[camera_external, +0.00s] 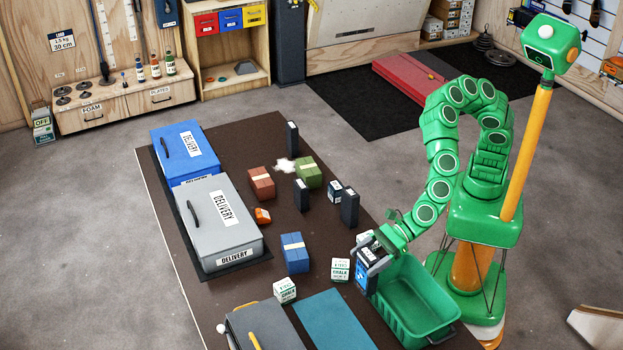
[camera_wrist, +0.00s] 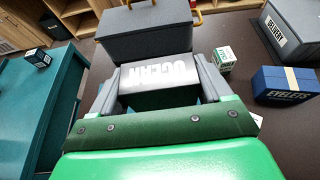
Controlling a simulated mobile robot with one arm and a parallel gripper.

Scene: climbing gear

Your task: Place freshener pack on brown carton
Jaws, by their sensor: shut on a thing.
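My gripper (camera_external: 372,258) is shut on a dark pack with a blue label, the freshener pack (camera_external: 366,277), at the left edge of a green bin. The brown carton (camera_external: 262,186), a reddish-brown box with a pale tape strip, stands on the dark table well to the left and farther back. It is apart from my gripper and does not show in the wrist view.
The green bin (camera_external: 417,301) lies beside my gripper. A green carton (camera_external: 308,174) is right of the brown one. A grey delivery box (camera_external: 222,225) stands left.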

